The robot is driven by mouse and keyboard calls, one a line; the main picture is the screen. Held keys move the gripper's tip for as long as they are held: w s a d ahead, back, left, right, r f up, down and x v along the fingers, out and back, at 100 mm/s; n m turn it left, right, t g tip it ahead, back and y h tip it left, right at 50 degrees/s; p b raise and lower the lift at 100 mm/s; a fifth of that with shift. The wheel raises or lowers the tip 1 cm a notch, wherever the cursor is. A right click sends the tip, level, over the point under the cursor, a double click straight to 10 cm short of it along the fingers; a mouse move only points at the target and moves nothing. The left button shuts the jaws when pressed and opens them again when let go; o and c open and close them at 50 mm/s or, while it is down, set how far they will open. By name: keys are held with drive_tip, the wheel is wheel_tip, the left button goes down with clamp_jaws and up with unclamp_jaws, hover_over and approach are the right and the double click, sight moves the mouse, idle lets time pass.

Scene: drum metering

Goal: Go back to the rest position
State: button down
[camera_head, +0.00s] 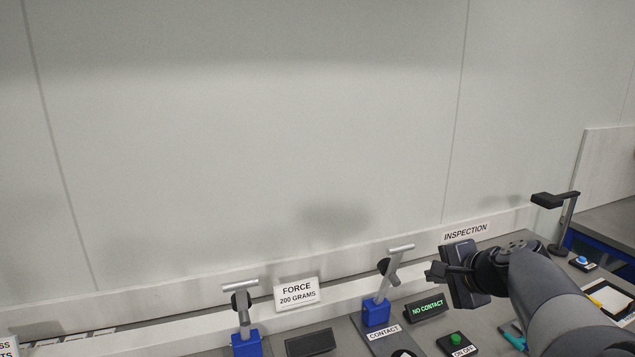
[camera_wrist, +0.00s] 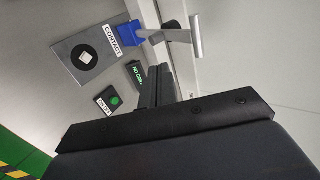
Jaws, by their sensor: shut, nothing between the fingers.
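My gripper (camera_head: 437,271) is raised over the bench at the right of the head view, with my arm reaching in from the lower right corner. Its fingers are shut with nothing between them. In the wrist view the closed dark fingers (camera_wrist: 162,88) point up the picture, towards the contact stand. The contact stand, with a blue base (camera_head: 377,312) and a grey T-shaped top (camera_head: 397,252), stands just left of my gripper in the head view. The gripper looks apart from it, though the exact gap is hard to tell.
A "NO CONTACT" display (camera_head: 427,308) and a green button box (camera_head: 456,343) sit below my gripper. A second blue-based stand (camera_head: 246,343) and a "FORCE 200 GRAMS" sign (camera_head: 297,292) are further left. A dark lamp-like stand (camera_head: 562,222) is at right. The wall is behind.

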drive_tip(key=v, duration=0.7)
drive_tip(key=w+a+f+m+t+y+p, duration=0.1)
drive_tip(key=w+m+p, duration=0.4)
drive_tip(key=m, duration=1.2)
drive_tip(key=w+a+f+t, duration=0.1)
drive_tip(key=w+a+f, duration=0.1)
drive_tip(key=w, duration=0.1)
drive_tip(key=shift+m, duration=0.4)
